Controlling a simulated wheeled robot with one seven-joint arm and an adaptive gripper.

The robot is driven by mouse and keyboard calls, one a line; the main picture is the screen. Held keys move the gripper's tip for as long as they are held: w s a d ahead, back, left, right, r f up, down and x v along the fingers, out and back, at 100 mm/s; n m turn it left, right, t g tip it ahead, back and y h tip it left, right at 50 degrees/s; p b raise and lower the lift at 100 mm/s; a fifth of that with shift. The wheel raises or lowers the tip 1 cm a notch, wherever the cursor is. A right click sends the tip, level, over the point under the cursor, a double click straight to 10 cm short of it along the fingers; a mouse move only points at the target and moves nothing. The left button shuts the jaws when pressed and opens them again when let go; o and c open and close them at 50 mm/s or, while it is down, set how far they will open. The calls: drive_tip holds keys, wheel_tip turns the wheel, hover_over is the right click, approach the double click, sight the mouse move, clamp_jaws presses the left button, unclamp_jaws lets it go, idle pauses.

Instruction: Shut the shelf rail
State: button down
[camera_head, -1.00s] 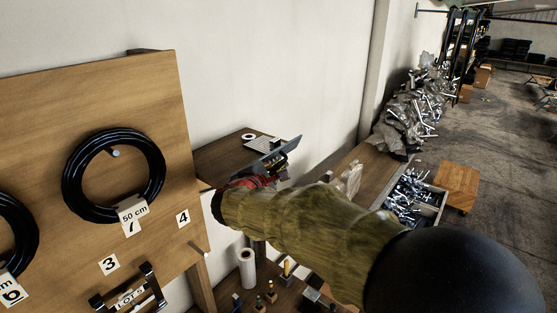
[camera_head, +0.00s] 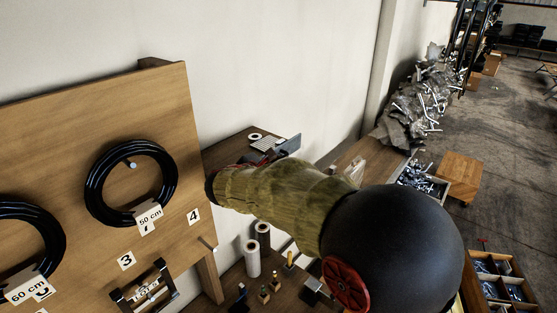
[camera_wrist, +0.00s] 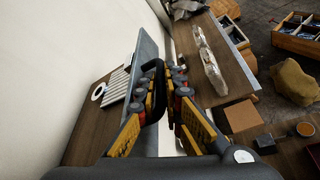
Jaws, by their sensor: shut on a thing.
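The shelf rail (camera_wrist: 148,50) appears to be the long grey-blue flat bar along the wooden shelf's edge in the wrist view. Its far end (camera_head: 291,144) shows past my sleeve in the head view. A black curved handle (camera_wrist: 156,66) stands at the bar's near side. My gripper (camera_wrist: 164,80), with black, yellow and red fingers, is shut at this handle. The fingers hide the exact contact. In the head view my sleeved arm covers most of the gripper and the near part of the rail.
A white roll (camera_wrist: 98,91) and a ribbed pale plate (camera_wrist: 117,86) lie on the shelf behind the rail. A pegboard (camera_head: 90,110) with black cable coils stands left. A lower bench (camera_head: 282,268) holds rolls and small tools. A plain wall (camera_head: 290,70) is behind.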

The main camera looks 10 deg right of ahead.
drive_tip(key=c, duration=2.2)
unclamp_jaws()
drive_tip(key=v, duration=1.2)
